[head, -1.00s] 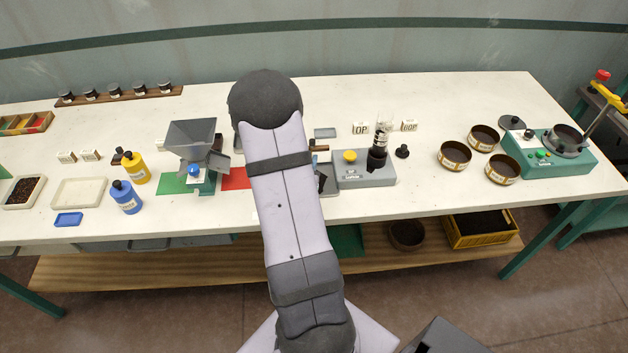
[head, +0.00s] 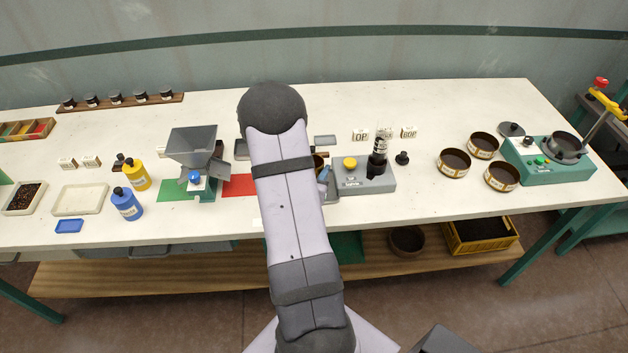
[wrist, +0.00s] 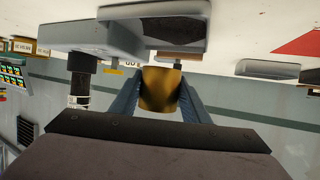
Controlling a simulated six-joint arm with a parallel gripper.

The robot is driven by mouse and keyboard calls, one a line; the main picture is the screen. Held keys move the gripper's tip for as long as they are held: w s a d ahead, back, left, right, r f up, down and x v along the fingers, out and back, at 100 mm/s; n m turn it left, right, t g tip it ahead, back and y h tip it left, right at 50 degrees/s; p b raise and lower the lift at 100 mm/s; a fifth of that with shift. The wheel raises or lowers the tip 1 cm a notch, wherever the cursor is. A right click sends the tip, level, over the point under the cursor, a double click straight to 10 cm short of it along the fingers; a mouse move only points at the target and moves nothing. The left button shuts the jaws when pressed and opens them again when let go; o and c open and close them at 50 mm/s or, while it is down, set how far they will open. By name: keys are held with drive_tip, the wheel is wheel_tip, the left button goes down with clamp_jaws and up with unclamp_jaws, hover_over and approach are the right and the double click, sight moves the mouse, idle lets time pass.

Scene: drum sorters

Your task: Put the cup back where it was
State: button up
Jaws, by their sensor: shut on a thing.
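In the wrist view a brass-coloured cup (wrist: 159,94) sits between the two blue-grey fingers of my gripper (wrist: 160,82), which is shut on it. The wrist picture is turned over, with the bench at the top. In the head view my arm hides most of the gripper. Only a bluish finger (head: 324,178) shows at the arm's right edge, with a small brown part (head: 319,162) beside it that may be the cup. I cannot tell how high the cup is above the bench.
A grey device with a yellow knob (head: 350,163) and black column (head: 378,150) stands just right of the gripper. A hopper machine (head: 194,150) and red mat (head: 239,185) are to the left. Brown round containers (head: 453,163) stand farther right. The bench front between is clear.

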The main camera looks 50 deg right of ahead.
drive_tip(key=shift+f+p, duration=0.3)
drive_tip(key=shift+f, duration=2.15)
drive_tip(key=shift+f, duration=0.2)
drive_tip(key=o, duration=1.1)
drive_tip(key=shift+r, duration=0.3)
